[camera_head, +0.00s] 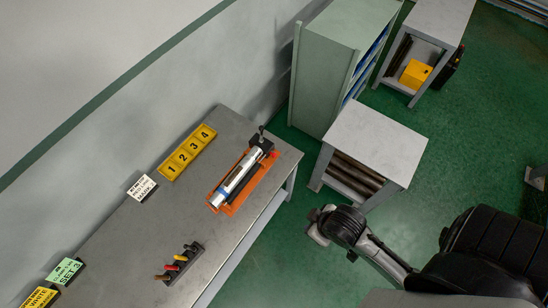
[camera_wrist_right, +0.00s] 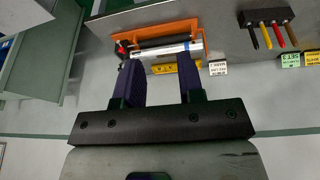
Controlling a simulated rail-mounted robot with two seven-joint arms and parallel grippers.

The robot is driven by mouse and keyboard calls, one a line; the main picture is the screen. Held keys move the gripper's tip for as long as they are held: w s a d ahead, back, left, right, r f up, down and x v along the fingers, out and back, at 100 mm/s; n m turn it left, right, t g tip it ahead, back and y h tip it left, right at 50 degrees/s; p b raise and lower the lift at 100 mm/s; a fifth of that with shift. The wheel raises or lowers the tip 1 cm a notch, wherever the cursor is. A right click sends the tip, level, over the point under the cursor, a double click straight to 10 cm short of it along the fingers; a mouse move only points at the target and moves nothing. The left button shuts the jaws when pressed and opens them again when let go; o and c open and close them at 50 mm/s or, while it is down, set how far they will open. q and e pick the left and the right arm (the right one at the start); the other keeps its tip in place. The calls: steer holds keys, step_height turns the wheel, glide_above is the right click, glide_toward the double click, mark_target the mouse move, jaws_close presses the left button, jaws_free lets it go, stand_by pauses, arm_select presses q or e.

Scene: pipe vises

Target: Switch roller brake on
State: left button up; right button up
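The roller unit lies on the grey workbench (camera_head: 130,235) in the head view. It has an orange base (camera_head: 284,168), a silver roller (camera_head: 236,177) and a black end block with a short upright lever (camera_head: 262,138). In the right wrist view, the orange base (camera_wrist_right: 170,32) and silver roller (camera_wrist_right: 165,52) show beyond my right gripper (camera_wrist_right: 160,60). Its two dark fingers are apart with nothing gripped, and they partly cover the unit. A small red and black part (camera_wrist_right: 122,47) shows at the unit's left end there. My left gripper is in neither view.
A yellow numbered tray (camera_head: 187,152) and a white label card (camera_head: 142,187) lie by the wall. A black rack with coloured-handled tools (camera_head: 180,263) stands nearer on the bench. A grey side table (camera_head: 375,145) and green cabinet (camera_head: 335,70) stand right of the bench. Green floor lies between.

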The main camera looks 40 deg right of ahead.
steer(key=shift+t, duration=0.4)
steer(key=b+x, duration=0.9)
steer(key=shift+s+d+f+b, duration=0.2)
steer(key=shift+d+b, duration=0.1)
jaws_close()
steer(key=w+d+f+n+t+h+b, duration=0.15)
steer(key=w+f+b, duration=0.35)
steer(key=f+b, duration=0.85)
steer(key=w+d+f+t+h+b, duration=0.25)
steer(key=w+f+b, duration=0.25)
steer(key=f+b, duration=0.9)
steer(key=w+d+f+n+h+b, duration=0.1)
steer(key=w+d+h+b, duration=0.15)
steer(key=b, duration=0.25)
steer(key=w+a+r+n+t+p, duration=0.1)
steer(key=w+r+n+t, duration=0.4)
steer(key=n+t, duration=0.4)
steer(key=shift+a+r+n+h, duration=0.15)
steer(key=shift+r+n+h, duration=0.3)
steer(key=shift+r+n, duration=0.4)
steer(key=shift+w, duration=0.1)
